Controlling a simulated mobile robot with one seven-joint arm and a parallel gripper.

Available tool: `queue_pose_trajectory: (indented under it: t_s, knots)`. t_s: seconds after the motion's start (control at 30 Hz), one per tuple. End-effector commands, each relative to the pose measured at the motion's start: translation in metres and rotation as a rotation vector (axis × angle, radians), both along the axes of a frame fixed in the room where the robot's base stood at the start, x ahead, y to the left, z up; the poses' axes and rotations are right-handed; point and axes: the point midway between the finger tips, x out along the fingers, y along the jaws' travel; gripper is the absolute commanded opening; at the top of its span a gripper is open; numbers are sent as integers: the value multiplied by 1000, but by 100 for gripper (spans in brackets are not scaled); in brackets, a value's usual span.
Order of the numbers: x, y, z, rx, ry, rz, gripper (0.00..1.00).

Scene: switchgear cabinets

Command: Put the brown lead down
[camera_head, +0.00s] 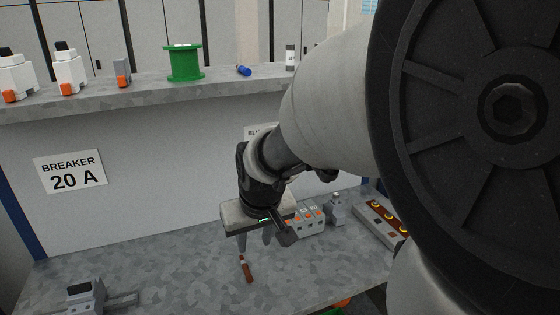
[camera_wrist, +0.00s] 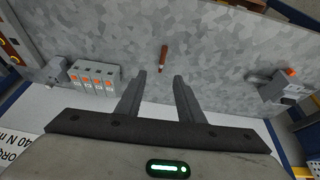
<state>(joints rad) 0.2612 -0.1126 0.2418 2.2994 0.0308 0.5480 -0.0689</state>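The brown lead (camera_head: 247,270), a short stick-like piece, appears to lie loose on the grey bench top. It also shows in the wrist view (camera_wrist: 163,58), just beyond my fingertips and roughly in line with the gap between them. My gripper (camera_head: 254,240) is above the bench, behind the lead in the head view. In the wrist view my gripper (camera_wrist: 159,77) has its two fingers apart with nothing between them. The lead is clear of both fingers.
A grey device (camera_head: 86,296) sits front left. A shelf (camera_head: 140,98) above holds a green spool (camera_head: 184,64). The bench around the lead is clear.

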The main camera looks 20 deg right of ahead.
Motion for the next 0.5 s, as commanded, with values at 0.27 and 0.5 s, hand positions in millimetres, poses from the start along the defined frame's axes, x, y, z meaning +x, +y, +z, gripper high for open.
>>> queue_pose_trajectory:
  t_s: [0.27,0.5]
  knots:
    - [14,6,-27,29,9,-23,34]
    - [34,6,-78,30,12,-22,34]
